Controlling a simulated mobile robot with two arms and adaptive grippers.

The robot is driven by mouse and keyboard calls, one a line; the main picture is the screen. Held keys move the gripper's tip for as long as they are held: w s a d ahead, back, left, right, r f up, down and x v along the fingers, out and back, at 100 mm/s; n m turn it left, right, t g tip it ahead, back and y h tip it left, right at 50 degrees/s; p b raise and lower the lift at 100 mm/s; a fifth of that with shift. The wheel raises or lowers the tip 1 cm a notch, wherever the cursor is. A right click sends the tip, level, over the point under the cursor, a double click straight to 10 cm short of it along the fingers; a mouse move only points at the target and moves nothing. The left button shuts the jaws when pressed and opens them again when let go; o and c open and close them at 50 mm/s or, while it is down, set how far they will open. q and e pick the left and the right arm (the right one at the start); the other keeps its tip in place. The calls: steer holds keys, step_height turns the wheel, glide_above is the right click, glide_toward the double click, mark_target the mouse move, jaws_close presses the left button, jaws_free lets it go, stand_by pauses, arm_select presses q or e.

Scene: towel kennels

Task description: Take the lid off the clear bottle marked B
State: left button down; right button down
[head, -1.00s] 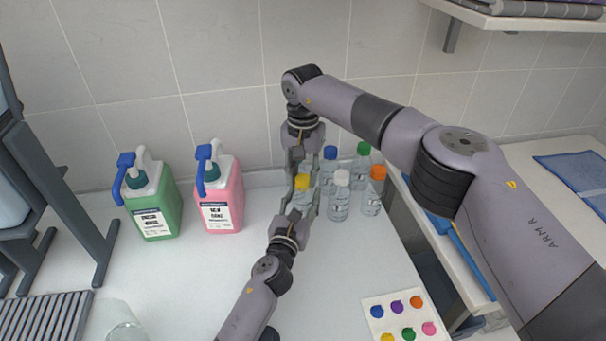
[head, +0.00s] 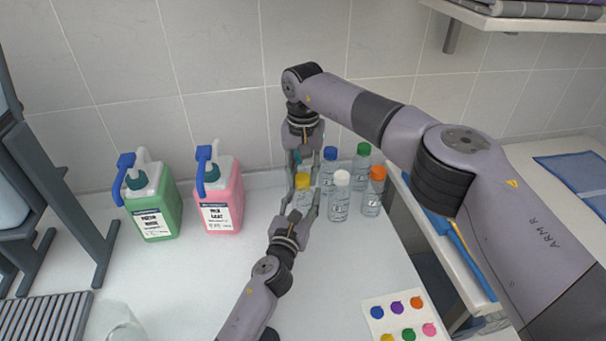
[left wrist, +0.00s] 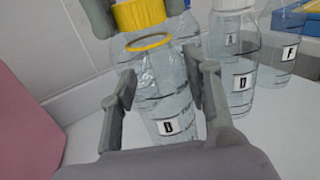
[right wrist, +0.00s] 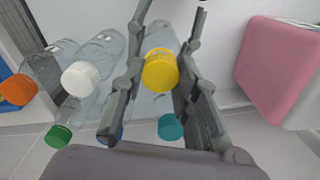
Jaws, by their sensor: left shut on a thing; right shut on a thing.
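The clear bottle marked B (left wrist: 172,100) stands upright with its yellow lid (head: 302,181) on top. My left gripper (head: 303,203) is shut around the bottle's body; its fingers press both sides above the B label in the left wrist view. My right gripper (right wrist: 162,68) comes from above and behind and is shut on the yellow lid, which shows between its fingers in the right wrist view. A yellow ring (left wrist: 148,43) shows just below the lid in the left wrist view. I cannot tell whether the lid is apart from the neck.
Beside it stand clear bottles with white (head: 342,178), blue (head: 330,153), green (head: 363,149) and orange (head: 377,173) lids; a teal-lidded one (right wrist: 171,127) is close behind. Green (head: 155,210) and pink (head: 221,200) jugs stand left. A colour-dot card (head: 402,315) lies front right.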

mark_target(303, 177)
steer(key=shift+r, duration=0.9)
steer(key=shift+r, duration=2)
arm_select(q)
steer(key=c, duration=0.8)
jaws_free()
steer(key=shift+o, duration=0.2)
steer(key=shift+s, duration=0.1)
